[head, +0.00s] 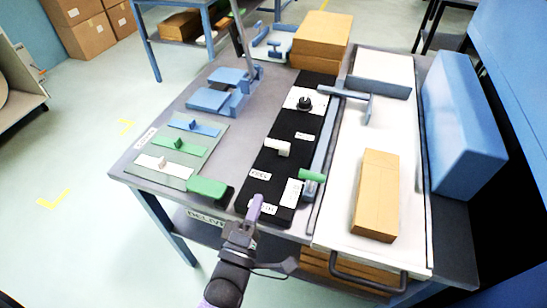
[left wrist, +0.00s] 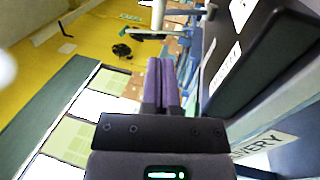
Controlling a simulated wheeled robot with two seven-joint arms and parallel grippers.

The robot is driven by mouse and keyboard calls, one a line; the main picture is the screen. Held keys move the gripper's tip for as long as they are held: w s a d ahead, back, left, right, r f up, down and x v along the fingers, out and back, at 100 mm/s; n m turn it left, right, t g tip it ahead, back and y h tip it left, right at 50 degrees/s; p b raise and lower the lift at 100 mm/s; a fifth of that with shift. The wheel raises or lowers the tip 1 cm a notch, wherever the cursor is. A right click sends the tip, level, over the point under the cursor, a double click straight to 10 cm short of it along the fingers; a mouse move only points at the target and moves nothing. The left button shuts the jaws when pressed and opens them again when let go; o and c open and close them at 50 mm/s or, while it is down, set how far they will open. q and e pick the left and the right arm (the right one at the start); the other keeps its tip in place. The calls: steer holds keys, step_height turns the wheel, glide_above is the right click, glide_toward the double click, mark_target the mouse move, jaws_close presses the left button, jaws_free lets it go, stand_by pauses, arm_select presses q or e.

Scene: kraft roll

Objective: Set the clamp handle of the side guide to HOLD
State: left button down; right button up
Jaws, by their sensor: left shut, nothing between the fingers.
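A blue side guide rail (head: 325,140) runs along the left edge of the white bed. My right gripper is not in view.
The black panel (head: 260,160) carries a white lever (head: 278,148) and a black knob (head: 304,103). Blue, green and white slides sit on a plate (head: 205,150) at left, near a green block (head: 208,189). A cardboard box (head: 377,195) lies on the white bed (head: 338,215).

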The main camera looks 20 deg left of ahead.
mark_target(281, 148)
arm_select(q)
steer(key=b+x, duration=0.1)
steer(key=x, duration=0.9)
steer(key=shift+f+b, duration=0.1)
steer(key=shift+b, duration=0.3)
steer(key=shift+w, duration=0.45)
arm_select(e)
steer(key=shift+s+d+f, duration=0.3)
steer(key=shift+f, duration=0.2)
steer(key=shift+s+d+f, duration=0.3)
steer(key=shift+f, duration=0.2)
arm_select(q)
steer(key=shift+r, duration=0.25)
